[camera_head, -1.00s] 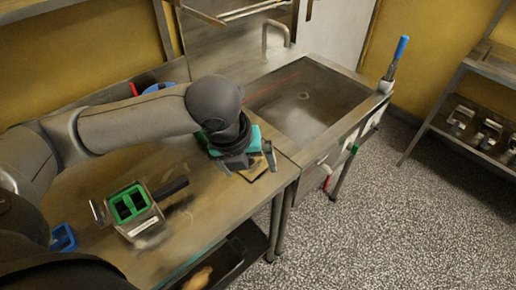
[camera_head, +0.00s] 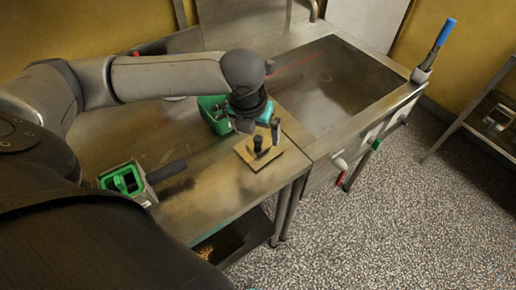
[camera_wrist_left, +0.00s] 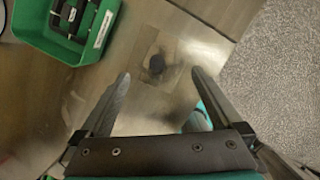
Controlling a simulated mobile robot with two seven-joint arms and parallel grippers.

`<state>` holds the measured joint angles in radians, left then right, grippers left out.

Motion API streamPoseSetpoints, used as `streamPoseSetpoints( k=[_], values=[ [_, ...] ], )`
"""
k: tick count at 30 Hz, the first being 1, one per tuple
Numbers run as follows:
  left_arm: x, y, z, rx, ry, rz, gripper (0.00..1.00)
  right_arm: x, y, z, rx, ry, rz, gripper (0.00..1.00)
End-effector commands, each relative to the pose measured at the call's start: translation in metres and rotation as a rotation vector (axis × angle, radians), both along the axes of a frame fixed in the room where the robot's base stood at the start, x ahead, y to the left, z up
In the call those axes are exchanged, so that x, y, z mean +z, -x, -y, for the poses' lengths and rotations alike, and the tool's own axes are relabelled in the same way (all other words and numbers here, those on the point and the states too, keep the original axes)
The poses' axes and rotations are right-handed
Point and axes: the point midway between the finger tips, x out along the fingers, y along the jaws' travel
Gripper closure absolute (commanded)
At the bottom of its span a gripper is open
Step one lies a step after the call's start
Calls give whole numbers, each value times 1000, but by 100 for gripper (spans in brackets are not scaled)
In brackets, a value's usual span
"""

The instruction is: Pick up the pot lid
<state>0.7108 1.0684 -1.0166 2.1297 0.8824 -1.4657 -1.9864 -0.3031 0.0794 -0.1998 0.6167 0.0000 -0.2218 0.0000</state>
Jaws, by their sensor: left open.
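The pot lid, a flat brownish square plate (camera_head: 273,157) with an upright black knob, lies on the metal worktop near its right edge, close to the sink. In the left wrist view the lid (camera_wrist_left: 150,90) shows ahead between the fingers, with the knob (camera_wrist_left: 156,64) near its middle. My left gripper (camera_head: 258,128) is open and empty, pointing down just above and behind the lid. Its two fingertips (camera_wrist_left: 160,74) appear on either side of the knob; I cannot tell whether they touch the lid. My right gripper is not in view.
A green bin (camera_head: 208,112) stands just left of my left gripper. A metal holder with a green insert (camera_head: 125,180) and a dark handle (camera_head: 166,171) sit at the front left. The sink (camera_head: 335,80) lies to the right. Open floor is beyond the worktop edge.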

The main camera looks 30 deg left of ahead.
Motion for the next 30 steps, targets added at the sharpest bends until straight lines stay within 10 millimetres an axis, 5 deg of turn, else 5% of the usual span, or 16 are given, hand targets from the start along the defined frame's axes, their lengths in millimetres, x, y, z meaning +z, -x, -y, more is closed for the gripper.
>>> streamPoseSetpoints(
  k=[12,21,30],
  values=[
    [-47,-17,-5,0,0,-2,0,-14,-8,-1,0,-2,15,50],
    [-50,-18,-6,-1,0,0,0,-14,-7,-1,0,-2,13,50],
    [-49,-18,-6,0,0,0,34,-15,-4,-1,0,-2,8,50]
  ],
)
